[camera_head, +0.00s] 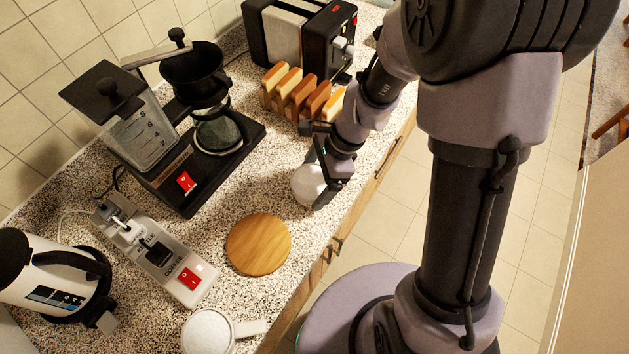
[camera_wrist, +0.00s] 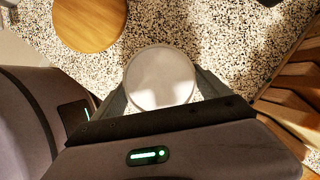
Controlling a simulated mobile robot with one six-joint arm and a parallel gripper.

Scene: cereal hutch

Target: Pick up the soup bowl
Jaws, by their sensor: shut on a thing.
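The soup bowl (camera_head: 307,184) is a small, round, white bowl near the front edge of the speckled counter, below the toast rack. In the wrist view the bowl (camera_wrist: 160,77) shows as a pale disc with a rim, between the two fingers. My gripper (camera_head: 322,180) is shut on it, with a finger on each side, as the wrist view of the gripper (camera_wrist: 162,92) shows. The gripper hides part of the bowl in the head view. I cannot tell whether the bowl touches the counter.
A round wooden board (camera_head: 258,245) lies left of the bowl. A toast rack (camera_head: 300,93) and toaster (camera_head: 298,35) stand behind. A coffee maker (camera_head: 190,150), power strip (camera_head: 155,250), kettle (camera_head: 50,275) and white handled cup (camera_head: 207,332) fill the left. The counter's front edge is close.

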